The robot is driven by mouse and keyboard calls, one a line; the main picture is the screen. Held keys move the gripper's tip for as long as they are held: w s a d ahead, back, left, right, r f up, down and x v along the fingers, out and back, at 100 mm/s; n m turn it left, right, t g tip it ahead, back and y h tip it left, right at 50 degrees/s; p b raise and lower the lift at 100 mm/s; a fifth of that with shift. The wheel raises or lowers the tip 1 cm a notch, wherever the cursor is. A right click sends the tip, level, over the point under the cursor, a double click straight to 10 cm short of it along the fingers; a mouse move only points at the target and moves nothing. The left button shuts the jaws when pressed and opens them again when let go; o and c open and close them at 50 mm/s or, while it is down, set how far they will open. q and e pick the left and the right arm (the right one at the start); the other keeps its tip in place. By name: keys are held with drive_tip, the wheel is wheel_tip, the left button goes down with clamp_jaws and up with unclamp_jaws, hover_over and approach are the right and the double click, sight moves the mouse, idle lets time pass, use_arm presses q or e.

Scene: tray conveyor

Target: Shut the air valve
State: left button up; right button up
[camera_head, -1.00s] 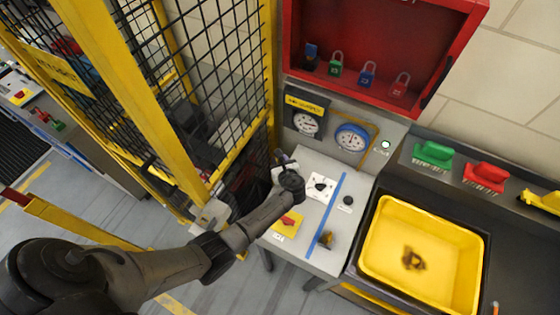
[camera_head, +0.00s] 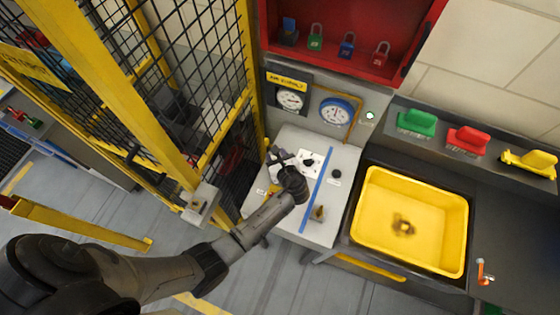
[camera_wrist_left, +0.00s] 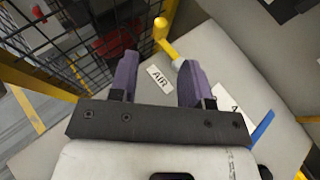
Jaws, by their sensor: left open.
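In the left wrist view, a yellow lever (camera_wrist_left: 166,45), which looks like the air valve's handle, rises beyond my fingers, with a pale grey end close to the right finger. A white label reading AIR (camera_wrist_left: 159,78) lies on the grey bench top between the fingers. My left gripper (camera_wrist_left: 157,75) is open, its two purple fingers apart with nothing gripped. Whether the right finger touches the lever, I cannot tell. In the head view my left gripper (camera_head: 277,156) is over the bench's back left corner, and it hides the valve. My right gripper is not in view.
The grey bench (camera_head: 325,215) has a blue stripe (camera_head: 317,190), a black knob (camera_head: 336,173) and a brass-coloured piece (camera_head: 318,213). A mesh fence (camera_head: 205,95) stands close on the left. Gauges (camera_head: 336,111) are behind. A yellow tray (camera_head: 370,245) is at right.

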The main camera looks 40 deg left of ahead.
use_arm(q)
drive_tip(key=shift+v, duration=1.75)
